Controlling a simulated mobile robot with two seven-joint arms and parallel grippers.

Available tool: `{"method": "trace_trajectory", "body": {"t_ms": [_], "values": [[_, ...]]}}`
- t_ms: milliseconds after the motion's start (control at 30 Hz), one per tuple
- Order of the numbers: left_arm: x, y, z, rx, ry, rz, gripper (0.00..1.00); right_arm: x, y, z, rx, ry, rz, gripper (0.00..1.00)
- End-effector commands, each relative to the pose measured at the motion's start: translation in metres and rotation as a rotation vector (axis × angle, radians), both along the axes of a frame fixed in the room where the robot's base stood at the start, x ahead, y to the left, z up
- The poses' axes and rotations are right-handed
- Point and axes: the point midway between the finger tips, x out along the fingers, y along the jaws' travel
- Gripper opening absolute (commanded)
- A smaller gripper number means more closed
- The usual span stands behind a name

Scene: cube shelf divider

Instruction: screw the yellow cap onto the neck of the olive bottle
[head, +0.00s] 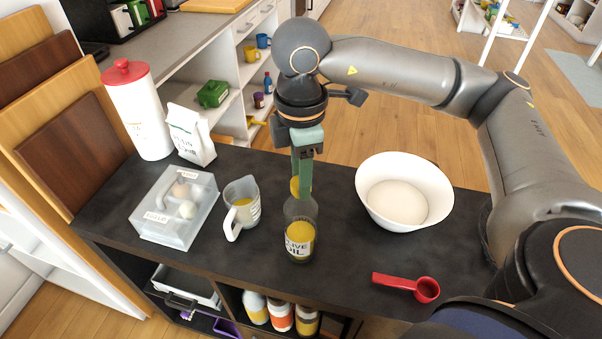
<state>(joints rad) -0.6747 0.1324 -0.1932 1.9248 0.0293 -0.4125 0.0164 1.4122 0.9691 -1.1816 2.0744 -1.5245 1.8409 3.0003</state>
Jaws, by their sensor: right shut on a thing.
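The olive bottle (300,238) stands upright on the dark counter. It is clear, with yellow oil inside and a label reading OLIVE OIL. My right gripper (301,190) points down from above, with its green fingers at the bottle's top. It is shut on the yellow cap (294,187), which shows as a small yellow patch between and beside the fingers. The fingers hide most of the cap and the bottle's neck, so I cannot tell whether the cap touches the neck. My left gripper is not in view.
A measuring jug (243,207) stands close left of the bottle. A clear egg box (174,207), a flour bag (190,135) and a red-lidded canister (138,112) stand farther left. A white bowl (432,190) and a red scoop (407,287) are to the right.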

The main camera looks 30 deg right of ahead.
Motion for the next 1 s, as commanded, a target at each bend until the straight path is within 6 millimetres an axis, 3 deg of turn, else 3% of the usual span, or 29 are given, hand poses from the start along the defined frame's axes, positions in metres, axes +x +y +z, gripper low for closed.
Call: {"method": "trace_trajectory", "body": {"t_ms": [167,200,500,767,1000], "values": [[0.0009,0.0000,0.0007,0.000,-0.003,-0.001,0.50,0.0002,-0.0003,0.0005,0.002,-0.002,-0.015,0.00],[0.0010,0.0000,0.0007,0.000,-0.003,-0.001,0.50,0.0003,-0.0003,0.0006,0.002,-0.002,-0.014,0.43],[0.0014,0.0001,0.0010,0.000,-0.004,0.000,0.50,0.0001,-0.0003,0.0003,0.001,0.000,-0.012,0.76],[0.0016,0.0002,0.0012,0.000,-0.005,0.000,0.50,0.0000,-0.0001,-0.0001,0.001,0.001,0.030,0.76],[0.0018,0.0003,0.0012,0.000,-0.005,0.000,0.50,0.0001,0.0002,-0.0003,0.002,0.001,0.438,0.76]]}}
